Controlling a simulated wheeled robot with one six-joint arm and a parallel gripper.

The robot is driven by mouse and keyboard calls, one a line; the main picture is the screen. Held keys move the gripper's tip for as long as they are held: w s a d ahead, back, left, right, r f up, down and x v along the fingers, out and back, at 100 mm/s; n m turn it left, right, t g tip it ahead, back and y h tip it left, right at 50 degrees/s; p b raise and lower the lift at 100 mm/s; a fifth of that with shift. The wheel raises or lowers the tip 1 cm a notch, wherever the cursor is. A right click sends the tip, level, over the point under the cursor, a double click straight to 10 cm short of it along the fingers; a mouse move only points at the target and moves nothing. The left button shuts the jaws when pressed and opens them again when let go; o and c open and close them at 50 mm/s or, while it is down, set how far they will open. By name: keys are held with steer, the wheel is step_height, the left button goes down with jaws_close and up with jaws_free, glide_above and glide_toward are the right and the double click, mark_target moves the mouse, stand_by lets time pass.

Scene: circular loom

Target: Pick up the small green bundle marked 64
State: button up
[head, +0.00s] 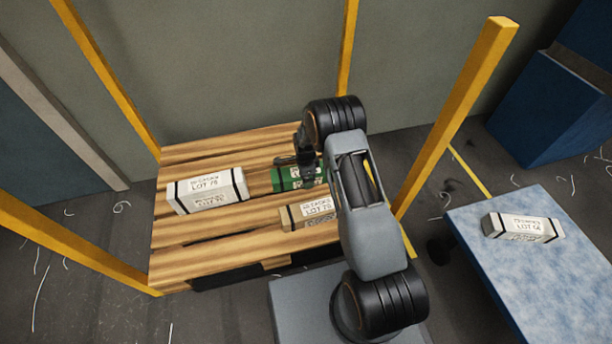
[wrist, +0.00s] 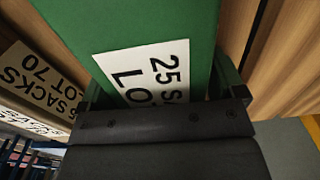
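The green bundle (head: 284,181) lies on the wooden slatted pallet (head: 190,255), partly hidden by my gripper (head: 307,172) and arm. In the wrist view the green bundle (wrist: 130,28) fills the middle, with a white label reading "25 S" and "LO"; its lot number is hidden. My gripper (wrist: 163,90) has a finger on each side of the bundle, close to its sides. I cannot tell whether the fingers press on it. In the head view the bundle looks low at the pallet; any lift cannot be made out.
A pale banded bundle (head: 208,190) lies left on the pallet. A tan bundle (head: 296,217) lies in front, its LOT 70 label also in the wrist view (wrist: 38,80). Yellow posts (head: 455,115) stand around the pallet. Another pale bundle (head: 522,228) rests on a blue table (head: 520,285) at right.

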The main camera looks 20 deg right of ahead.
steer(key=c, duration=0.9)
steer(key=shift+c, duration=0.3)
steer(key=shift+r, duration=0.15)
